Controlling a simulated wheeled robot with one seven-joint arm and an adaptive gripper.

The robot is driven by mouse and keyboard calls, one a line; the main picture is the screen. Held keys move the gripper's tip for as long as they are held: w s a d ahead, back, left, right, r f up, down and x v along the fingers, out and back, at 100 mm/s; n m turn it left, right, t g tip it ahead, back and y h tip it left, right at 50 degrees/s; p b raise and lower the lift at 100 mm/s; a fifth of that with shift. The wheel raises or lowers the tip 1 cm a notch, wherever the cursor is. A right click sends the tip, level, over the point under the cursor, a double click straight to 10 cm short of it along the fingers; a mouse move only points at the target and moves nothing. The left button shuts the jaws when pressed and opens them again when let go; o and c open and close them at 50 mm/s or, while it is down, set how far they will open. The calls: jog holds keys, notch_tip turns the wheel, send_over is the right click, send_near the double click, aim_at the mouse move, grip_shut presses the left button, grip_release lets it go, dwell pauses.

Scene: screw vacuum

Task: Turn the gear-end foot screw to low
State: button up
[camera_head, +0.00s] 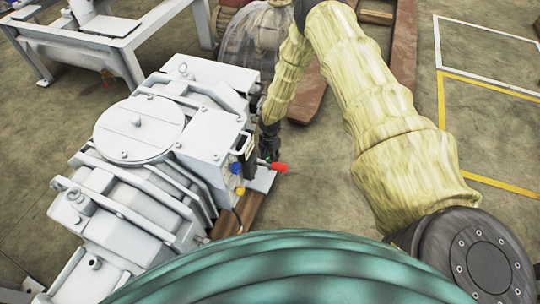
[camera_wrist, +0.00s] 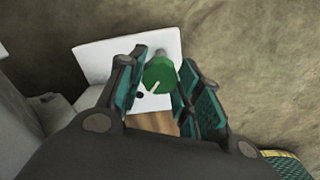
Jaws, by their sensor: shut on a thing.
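The white vacuum pump (camera_head: 140,128) fills the left middle of the head view. A round green screw head (camera_wrist: 159,74) with a pale pointer line is in the wrist view, above a white foot plate (camera_wrist: 92,56). I take it to be the foot screw; the pointer slants to the lower left. My gripper (camera_wrist: 165,82) has one finger on each side of the green head and is shut on it.
A red-ended handle (camera_head: 279,167), a blue knob (camera_head: 236,168) and a yellow knob (camera_head: 240,191) sit close to my gripper. A wooden beam (camera_head: 226,224) lies under the pump. A grey metal frame (camera_head: 95,45) stands at the back left. The floor to the right is mostly clear.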

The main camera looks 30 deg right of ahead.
jog(key=shift+n, duration=1)
jog(key=o, duration=1)
jog(key=shift+o, duration=0.2)
notch_tip(320, 180, up, 12)
dwell(0.4)
